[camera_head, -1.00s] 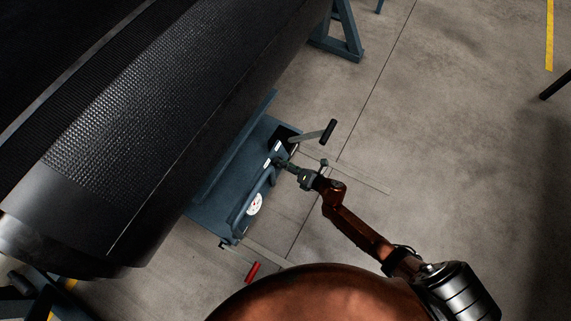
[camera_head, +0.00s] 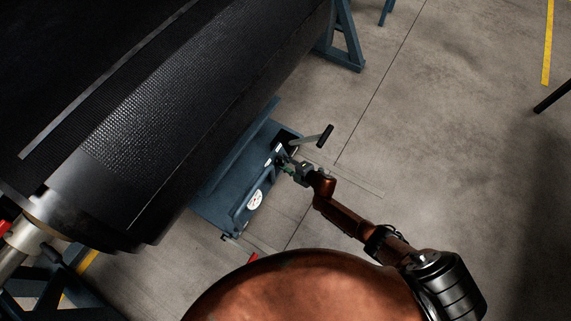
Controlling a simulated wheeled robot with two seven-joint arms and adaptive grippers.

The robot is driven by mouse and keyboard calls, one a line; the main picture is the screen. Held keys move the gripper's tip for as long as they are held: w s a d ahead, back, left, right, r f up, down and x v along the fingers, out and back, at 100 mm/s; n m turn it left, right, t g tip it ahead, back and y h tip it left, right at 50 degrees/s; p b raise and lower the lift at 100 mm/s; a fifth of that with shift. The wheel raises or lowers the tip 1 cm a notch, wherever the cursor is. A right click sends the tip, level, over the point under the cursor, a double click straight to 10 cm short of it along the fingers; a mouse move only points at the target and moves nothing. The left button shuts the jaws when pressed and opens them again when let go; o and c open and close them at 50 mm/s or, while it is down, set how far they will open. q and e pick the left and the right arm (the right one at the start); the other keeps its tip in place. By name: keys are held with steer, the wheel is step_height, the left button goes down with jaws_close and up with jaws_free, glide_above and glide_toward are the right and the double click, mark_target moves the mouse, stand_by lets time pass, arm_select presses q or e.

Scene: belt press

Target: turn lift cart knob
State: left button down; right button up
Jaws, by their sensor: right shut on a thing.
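The blue lift cart (camera_head: 222,203) stands on the floor, partly under the large black roll. A round white gauge (camera_head: 256,199) is on its side, and a crank handle with a black grip (camera_head: 325,135) sticks out at its far end. My right gripper (camera_head: 282,162) is at the cart's side, between the crank and the gauge. It is shut on the knob, which is small and mostly hidden by the fingers. My left gripper is not in view.
The large black textured roll (camera_head: 170,120) fills the upper left, above the cart. A blue stand (camera_head: 345,45) is at the top. A red piece (camera_head: 253,256) lies low near the cart. The concrete floor (camera_head: 440,130) to the right is clear.

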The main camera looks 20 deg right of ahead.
steer(key=m, duration=0.1)
steer(key=r+m+p, duration=0.1)
steer(key=shift+w+m+p, duration=0.3)
steer(key=shift+m, duration=0.1)
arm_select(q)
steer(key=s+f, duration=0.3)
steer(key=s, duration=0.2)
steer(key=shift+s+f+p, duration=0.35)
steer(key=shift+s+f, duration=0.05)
arm_select(e)
steer(key=shift+f+m+g, duration=0.15)
steer(key=shift+m+g, duration=0.35)
steer(key=shift+m, duration=0.4)
steer(key=o, duration=1.1)
steer(key=shift+f, duration=0.1)
steer(key=shift+s+d+f, duration=0.1)
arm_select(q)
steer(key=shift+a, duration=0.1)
arm_select(e)
steer(key=shift+s, duration=0.1)
steer(key=shift+s+d, duration=0.15)
steer(key=v, duration=1.1)
steer(key=shift+r, duration=0.3)
